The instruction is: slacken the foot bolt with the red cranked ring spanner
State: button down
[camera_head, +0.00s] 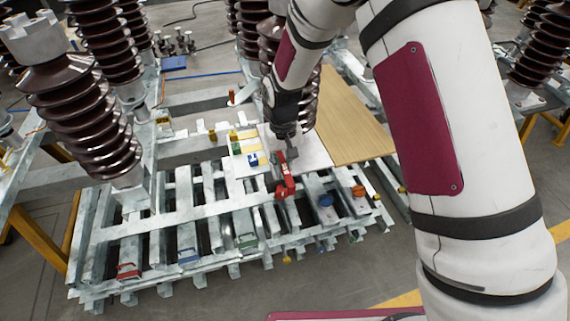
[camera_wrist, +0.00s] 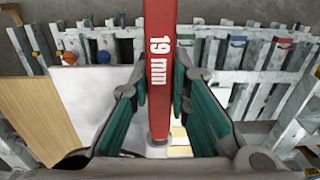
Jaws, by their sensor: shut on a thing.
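The red cranked ring spanner (camera_wrist: 160,50), marked "19 mm", is held between the teal finger pads of my gripper (camera_wrist: 161,80) in the wrist view. Its shank runs along the view from top to bottom, and its upper end is cut off by the frame edge. In the head view the red spanner (camera_head: 285,180) hangs below my gripper (camera_head: 287,152), over the near edge of the white board and the grey frame. I cannot pick out the foot bolt with certainty. Whether the spanner touches anything is unclear.
A grey slotted steel frame (camera_head: 160,222) carries red (camera_head: 129,271), blue (camera_head: 189,256) and green (camera_head: 248,240) pieces. Orange (camera_head: 358,191) and blue (camera_head: 326,200) parts sit at its right. A wooden board (camera_head: 350,125) lies behind. Tall brown insulators (camera_head: 85,115) stand at left.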

aim_at(306, 165)
jog(key=shift+f+b, duration=0.45)
jog(key=shift+f, duration=1.45)
jog(key=shift+f+b, duration=0.35)
jog(key=shift+f, duration=0.75)
jog(key=d+n, duration=0.1)
jog(key=w+d+n+b, duration=0.1)
jog(key=d+n, duration=0.1)
jog(key=shift+w+f, duration=0.1)
jog(key=shift+w, duration=0.15)
jog(key=w+d+n+b, duration=0.1)
jog(key=n, duration=0.1)
jog(key=w+d+n+b, duration=0.1)
jog(key=n, duration=0.1)
jog(key=shift+w+d, duration=0.15)
jog(key=shift+d, duration=0.1)
jog(key=w+n+b, duration=0.1)
jog(key=w+d+n, duration=0.1)
jog(key=shift+w+d+n+b, duration=0.15)
jog(key=shift+n+b, duration=0.25)
jog(key=shift+w+d+n+b, duration=0.3)
jog(key=shift+w+n+b, duration=0.25)
jog(key=shift+w+n, duration=0.4)
jog(key=shift+s+n, duration=0.1)
jog(key=shift+n, duration=0.15)
